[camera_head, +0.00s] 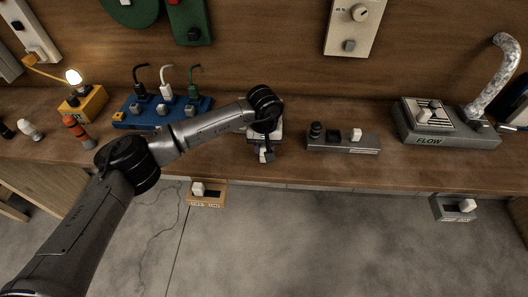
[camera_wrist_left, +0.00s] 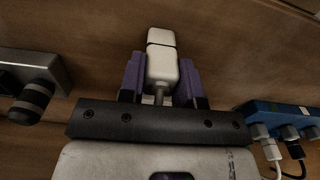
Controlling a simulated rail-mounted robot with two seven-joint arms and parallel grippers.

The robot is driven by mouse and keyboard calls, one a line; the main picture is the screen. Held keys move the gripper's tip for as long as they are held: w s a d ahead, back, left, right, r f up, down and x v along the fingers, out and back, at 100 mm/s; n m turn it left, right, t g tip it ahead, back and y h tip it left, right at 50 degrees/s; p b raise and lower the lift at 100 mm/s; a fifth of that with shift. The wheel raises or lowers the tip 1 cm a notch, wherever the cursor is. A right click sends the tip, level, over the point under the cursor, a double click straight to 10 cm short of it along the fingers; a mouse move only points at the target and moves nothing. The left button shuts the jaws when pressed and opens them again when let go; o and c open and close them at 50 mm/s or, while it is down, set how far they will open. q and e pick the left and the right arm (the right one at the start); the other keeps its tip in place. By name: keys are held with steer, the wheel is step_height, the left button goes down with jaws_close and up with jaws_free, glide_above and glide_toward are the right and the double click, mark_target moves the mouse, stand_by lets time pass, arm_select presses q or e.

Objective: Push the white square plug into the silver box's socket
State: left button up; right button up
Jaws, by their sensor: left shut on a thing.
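My left gripper (camera_head: 264,152) is above the bench, just left of the silver box (camera_head: 343,147). In the left wrist view its purple fingers (camera_wrist_left: 162,78) are shut on a white square plug (camera_wrist_left: 162,66), one finger on each side. In the head view my wrist hides most of that plug. The silver box carries a black round knob or plug, a dark square socket (camera_head: 333,136) and a white block (camera_head: 356,135). Its end with a ribbed black knob (camera_wrist_left: 35,97) shows at the left of the wrist view. The held plug is apart from the box. My right gripper is out of view.
A blue power strip (camera_head: 160,112) with several plugs stands left of my gripper. A grey FLOW box (camera_head: 445,126) with a silver hose is at the right. Small bins (camera_head: 207,195) hang at the bench's front edge. Bare wood lies between gripper and silver box.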

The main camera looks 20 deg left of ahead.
arm_select(q)
steer(key=shift+r, duration=0.2)
steer(key=shift+r+p, duration=0.3)
steer(key=shift+r, duration=0.05)
steer(key=shift+r, duration=0.35)
steer(key=shift+r, duration=0.2)
steer(key=shift+r+p, duration=0.8)
steer(key=shift+r, duration=0.05)
steer(key=shift+r+p, duration=0.8)
steer(key=shift+r, duration=0.75)
